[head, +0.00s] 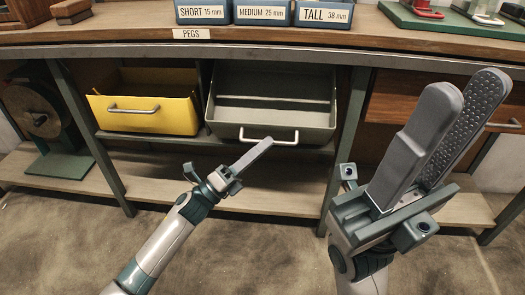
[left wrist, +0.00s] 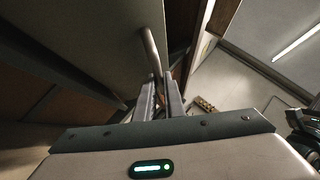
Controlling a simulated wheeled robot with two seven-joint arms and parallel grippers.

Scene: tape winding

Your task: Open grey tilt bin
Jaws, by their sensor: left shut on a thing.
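The grey tilt bin (head: 272,122) hangs under the worktop in the head view. It is tipped forward, and its hollow inside shows from above. Its pale bar handle (head: 284,141) is on the front. My left gripper (head: 266,142) is shut on this handle. In the left wrist view the fingers (left wrist: 162,82) close around the end of the handle bar (left wrist: 152,50), beside the bin's grey front (left wrist: 100,45). My right gripper (head: 468,88) is open and empty, raised at the right, close to the camera.
A yellow bin (head: 160,117) with a grey handle hangs left of the grey one. Labelled peg boxes (head: 262,12) stand on the worktop (head: 120,33). A lower shelf (head: 170,173) runs below the bins. A green table leg (head: 346,130) stands right of the grey bin.

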